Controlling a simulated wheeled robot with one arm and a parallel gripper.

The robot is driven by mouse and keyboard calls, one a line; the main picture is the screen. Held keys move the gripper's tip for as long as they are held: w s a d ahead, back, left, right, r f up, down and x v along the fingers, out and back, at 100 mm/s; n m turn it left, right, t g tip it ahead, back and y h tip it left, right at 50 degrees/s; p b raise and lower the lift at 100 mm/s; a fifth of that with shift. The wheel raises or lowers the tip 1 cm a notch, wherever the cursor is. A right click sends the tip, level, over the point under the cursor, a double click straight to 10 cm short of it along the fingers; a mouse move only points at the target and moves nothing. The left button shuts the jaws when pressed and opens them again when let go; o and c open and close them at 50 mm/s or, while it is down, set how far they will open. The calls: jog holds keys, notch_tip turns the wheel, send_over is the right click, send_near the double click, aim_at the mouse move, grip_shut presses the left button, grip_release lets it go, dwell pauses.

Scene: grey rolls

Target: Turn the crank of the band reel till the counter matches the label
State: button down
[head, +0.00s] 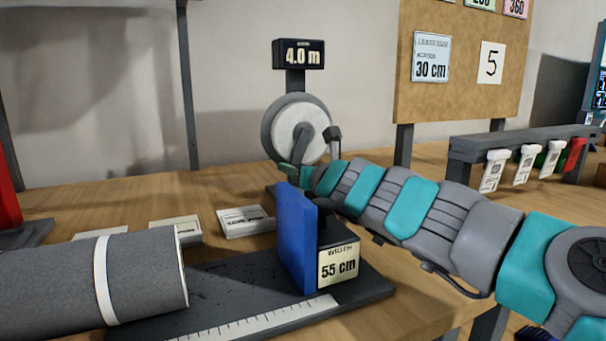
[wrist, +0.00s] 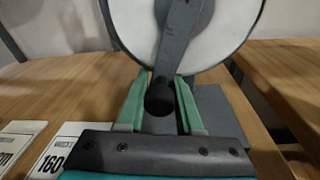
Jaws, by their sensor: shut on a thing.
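The band reel (head: 284,127) is a white-faced disc with a grey rim, standing at the back of the bench. Its grey crank arm (wrist: 180,32) points downward from the hub, ending in a dark round knob (wrist: 159,98). My gripper (wrist: 163,84) has its green fingers on both sides of this knob and is shut on it. In the head view my gripper (head: 298,168) is at the reel's lower edge, and the knob is hidden there. The counter (head: 298,54) above the reel reads 4.0 m. A wall-board card (head: 431,57) reads 30 cm; a white card (head: 490,62) reads 5.
A grey roll (head: 60,285) with a white band lies front left. A blue stop plate (head: 296,238) and a 55 cm label (head: 338,266) stand on a dark ruled base (head: 225,305). Flat cards (head: 246,221) lie behind it. A rack (head: 520,143) holds tags at right.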

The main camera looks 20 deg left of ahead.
jog(key=shift+s+a+r+m, duration=0.25)
jog(key=shift+m, duration=0.15)
jog(key=shift+r, duration=0.1)
jog(key=c, duration=0.6)
grip_release()
jog(key=shift+s+d+b, duration=0.3)
jog(key=shift+s+d, duration=0.1)
jog(key=shift+d, duration=0.1)
jog(key=shift+v, duration=3.2)
